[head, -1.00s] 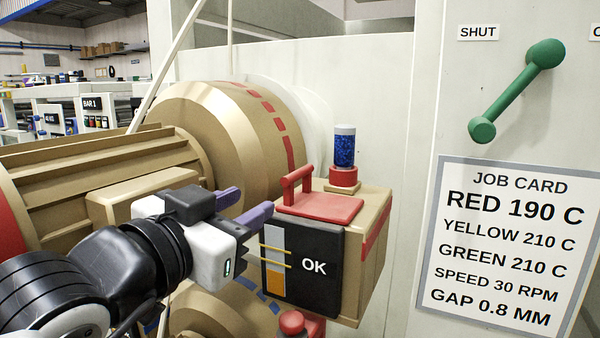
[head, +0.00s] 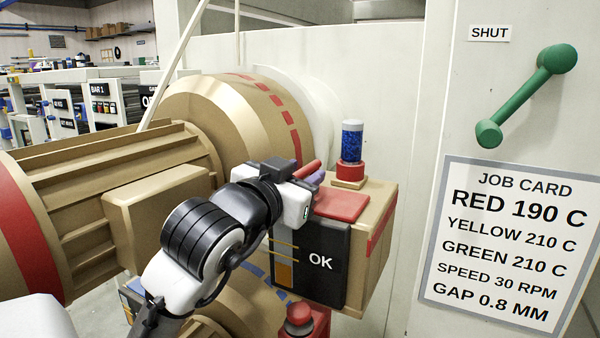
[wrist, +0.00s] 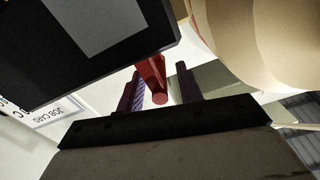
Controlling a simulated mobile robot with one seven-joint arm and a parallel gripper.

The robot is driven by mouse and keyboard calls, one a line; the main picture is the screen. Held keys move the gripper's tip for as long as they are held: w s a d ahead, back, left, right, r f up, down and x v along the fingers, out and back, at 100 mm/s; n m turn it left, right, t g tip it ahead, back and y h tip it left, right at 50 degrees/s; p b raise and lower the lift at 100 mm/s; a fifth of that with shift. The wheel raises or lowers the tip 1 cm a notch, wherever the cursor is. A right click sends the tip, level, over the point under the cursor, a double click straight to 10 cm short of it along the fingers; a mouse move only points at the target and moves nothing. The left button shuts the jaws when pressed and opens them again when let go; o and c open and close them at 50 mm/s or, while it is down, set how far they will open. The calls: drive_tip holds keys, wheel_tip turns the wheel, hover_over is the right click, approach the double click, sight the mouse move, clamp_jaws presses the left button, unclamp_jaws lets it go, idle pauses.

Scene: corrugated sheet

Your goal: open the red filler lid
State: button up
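The red filler lid (head: 342,205) lies flat and closed on top of the tan box (head: 378,230). Its red bar handle (head: 308,169) is partly hidden behind my gripper (head: 312,178) in the head view. In the wrist view, the handle (wrist: 157,82) shows between the two purple fingers of my gripper (wrist: 160,88). The fingers are apart, with a visible gap on the right side of the handle. One finger lies partly behind the handle in the head view.
A blue-filled clear cylinder (head: 352,140) on a red base stands just behind the lid. A black panel marked OK (head: 320,262) covers the box front. The large tan barrel (head: 235,130) is close on the left. A red knob (head: 299,314) sits below.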

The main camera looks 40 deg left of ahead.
clamp_jaws()
drive_tip(key=shift+d+r, duration=0.1)
drive_tip(key=shift+r, duration=0.05)
drive_tip(key=shift+w+d+r+m, duration=0.1)
drive_tip(key=shift+d+r+m, duration=0.2)
drive_tip(key=shift+r+m, duration=0.25)
drive_tip(key=shift+w+d+r+m, duration=0.1)
drive_tip(key=shift+d+r+m, duration=0.2)
drive_tip(key=shift+m, duration=0.45)
drive_tip(key=w+d+r+m+b, duration=0.1)
drive_tip(key=d+r+m, duration=0.1)
drive_tip(key=d+m, duration=0.3)
drive_tip(key=w+d+r+m+b, duration=0.1)
drive_tip(key=d+r+m+b, duration=0.1)
drive_tip(key=d+m, duration=0.3)
drive_tip(key=shift+w+d+m, duration=0.25)
drive_tip(key=shift+d+m, duration=0.1)
drive_tip(key=shift+m, duration=1.35)
